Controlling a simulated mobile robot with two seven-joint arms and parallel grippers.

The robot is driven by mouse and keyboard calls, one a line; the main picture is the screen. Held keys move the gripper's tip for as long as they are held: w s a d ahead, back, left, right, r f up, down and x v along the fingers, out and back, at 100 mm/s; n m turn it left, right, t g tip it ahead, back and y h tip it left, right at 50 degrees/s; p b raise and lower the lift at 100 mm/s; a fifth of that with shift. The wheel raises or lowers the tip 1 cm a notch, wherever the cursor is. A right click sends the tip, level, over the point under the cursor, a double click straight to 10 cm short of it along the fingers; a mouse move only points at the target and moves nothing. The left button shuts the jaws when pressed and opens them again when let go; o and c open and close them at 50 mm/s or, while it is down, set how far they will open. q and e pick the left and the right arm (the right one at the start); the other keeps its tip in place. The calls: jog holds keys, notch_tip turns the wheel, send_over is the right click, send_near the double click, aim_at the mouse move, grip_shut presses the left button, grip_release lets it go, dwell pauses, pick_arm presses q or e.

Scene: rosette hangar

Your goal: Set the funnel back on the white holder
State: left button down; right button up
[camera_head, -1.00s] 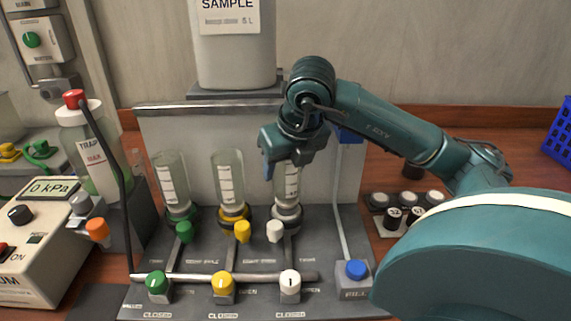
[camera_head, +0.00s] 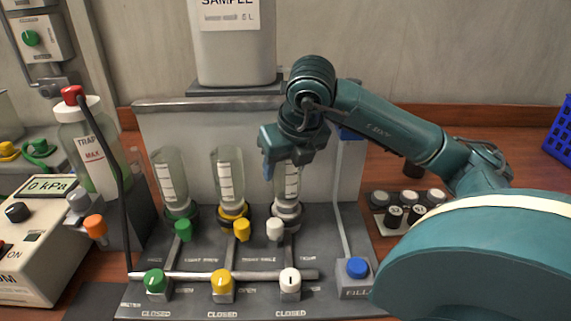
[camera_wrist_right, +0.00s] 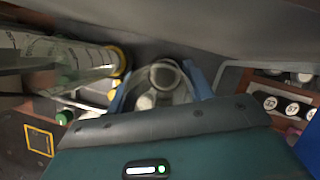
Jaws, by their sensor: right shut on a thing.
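The funnel (camera_head: 287,186) is a clear graduated cylinder at the right end of a row, upright over the white holder (camera_head: 287,222), the one with the white tap. Its lower end is at the holder's collar; I cannot tell whether it is fully seated. My right gripper (camera_head: 283,166) comes from above and is shut on the funnel's upper part, hiding its top. In the right wrist view the blue fingers of the gripper (camera_wrist_right: 160,88) stand either side of the funnel's round rim (camera_wrist_right: 186,84). My left gripper is not in view.
Two similar funnels stand to the left, on a green holder (camera_head: 181,216) and a yellow holder (camera_head: 233,213). The fill pipe (camera_head: 341,205) rises close on the right. A sample tank (camera_head: 236,55) stands behind, and a trap bottle (camera_head: 88,160) at left. Several small black-and-white items (camera_head: 403,205) sit right.

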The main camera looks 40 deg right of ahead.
dwell(0.8)
jog(key=o, duration=1.5)
